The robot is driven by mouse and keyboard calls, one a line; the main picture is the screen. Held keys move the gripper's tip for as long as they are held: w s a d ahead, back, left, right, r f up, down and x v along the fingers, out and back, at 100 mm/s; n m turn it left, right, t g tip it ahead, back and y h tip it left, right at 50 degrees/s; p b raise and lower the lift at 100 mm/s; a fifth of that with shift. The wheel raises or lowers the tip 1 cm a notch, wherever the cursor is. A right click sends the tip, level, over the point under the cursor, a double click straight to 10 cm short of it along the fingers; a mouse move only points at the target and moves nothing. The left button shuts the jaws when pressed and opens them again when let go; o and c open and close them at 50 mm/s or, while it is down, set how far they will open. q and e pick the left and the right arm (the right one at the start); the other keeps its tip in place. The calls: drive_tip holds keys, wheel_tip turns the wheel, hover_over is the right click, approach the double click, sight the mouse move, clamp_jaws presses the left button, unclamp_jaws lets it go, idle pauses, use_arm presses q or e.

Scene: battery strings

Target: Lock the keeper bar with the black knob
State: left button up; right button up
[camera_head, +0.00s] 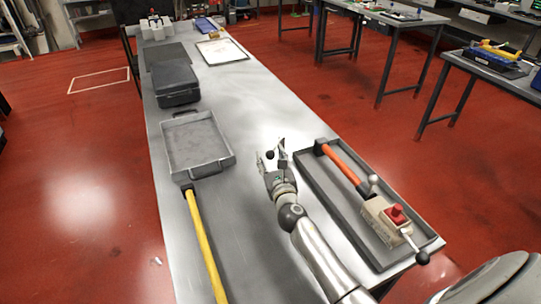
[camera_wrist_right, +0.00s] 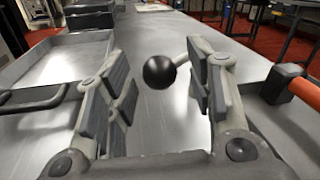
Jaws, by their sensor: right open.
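My right gripper (camera_head: 272,162) is open over the metal table, left of the dark tray (camera_head: 318,193). A black ball knob (camera_wrist_right: 158,72) on a pale stem shows between its fingers in the right wrist view; I cannot tell whether the stem touches the finger on the right. In the head view, a cream box (camera_head: 381,222) with a red top (camera_head: 397,212) lies in the tray, joined to an orange bar (camera_head: 342,163). A lever with another black knob (camera_head: 422,257) sticks out at its near right. I cannot tell which part is the keeper bar. My left gripper is out of view.
A grey tray with handles (camera_head: 231,158) stands at the left table edge, with a yellow bar (camera_head: 203,240) near it. Dark cases (camera_head: 175,82) stand farther back. The table middle beyond my right gripper is clear.

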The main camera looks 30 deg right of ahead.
drive_tip(key=shift+w+d, duration=0.15)
drive_tip(key=shift+w, duration=0.55)
drive_tip(key=shift+c, duration=0.5)
drive_tip(key=shift+s, duration=0.1)
clamp_jaws()
